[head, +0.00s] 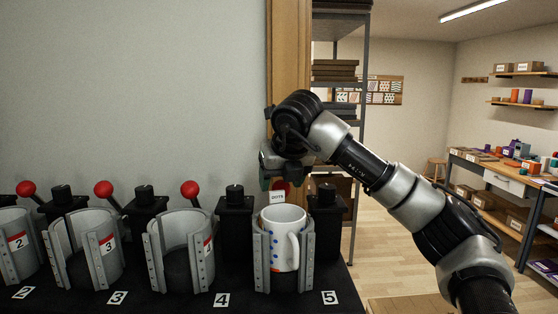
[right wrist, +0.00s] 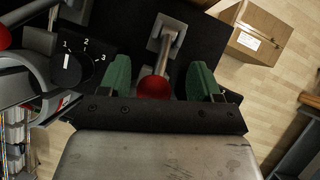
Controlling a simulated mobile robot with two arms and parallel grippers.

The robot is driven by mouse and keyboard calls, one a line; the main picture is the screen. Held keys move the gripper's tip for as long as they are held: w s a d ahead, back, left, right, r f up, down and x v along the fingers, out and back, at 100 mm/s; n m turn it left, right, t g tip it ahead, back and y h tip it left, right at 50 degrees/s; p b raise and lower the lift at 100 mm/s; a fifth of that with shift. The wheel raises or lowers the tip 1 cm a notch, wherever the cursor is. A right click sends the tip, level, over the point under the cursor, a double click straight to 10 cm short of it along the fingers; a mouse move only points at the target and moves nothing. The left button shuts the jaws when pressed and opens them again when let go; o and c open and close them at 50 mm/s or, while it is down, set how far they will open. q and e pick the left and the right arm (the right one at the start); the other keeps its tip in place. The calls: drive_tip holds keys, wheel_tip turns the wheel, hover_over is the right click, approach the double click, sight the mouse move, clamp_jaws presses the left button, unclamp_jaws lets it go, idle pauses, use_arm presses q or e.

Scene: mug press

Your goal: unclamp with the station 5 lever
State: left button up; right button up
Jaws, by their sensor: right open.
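The station 5 lever has a red ball knob (right wrist: 153,88) on a grey shaft. My right gripper (right wrist: 160,78) is open, with one green fingertip on each side of the knob. Gaps show between the knob and both fingers. In the head view the right gripper (head: 274,172) is behind and above the mug, and a bit of the red knob (head: 280,186) shows below it. A white dotted mug (head: 285,243) stands upright between the grey clamp jaws (head: 306,258) by the label 5 (head: 330,298). My left gripper is not in view.
Other clamps stand in a row to the left, with red-knobbed levers (head: 190,188) behind them. A black dial (right wrist: 75,62) marked 1, 2, 3 is beside the lever. A cardboard box (right wrist: 250,35) is on the floor. A wooden post (head: 290,60) rises behind the gripper.

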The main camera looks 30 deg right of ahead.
drive_tip(key=shift+s+a+r+p, duration=0.1)
drive_tip(key=shift+s+r+p, duration=0.15)
drive_tip(key=shift+r+p, duration=1.2)
drive_tip(key=shift+s+r+p, duration=0.2)
drive_tip(key=shift+r+p, duration=0.7)
drive_tip(key=shift+r, duration=1)
drive_tip(key=shift+r, duration=0.1)
drive_tip(key=p+v, duration=0.2)
drive_tip(key=v, duration=0.4)
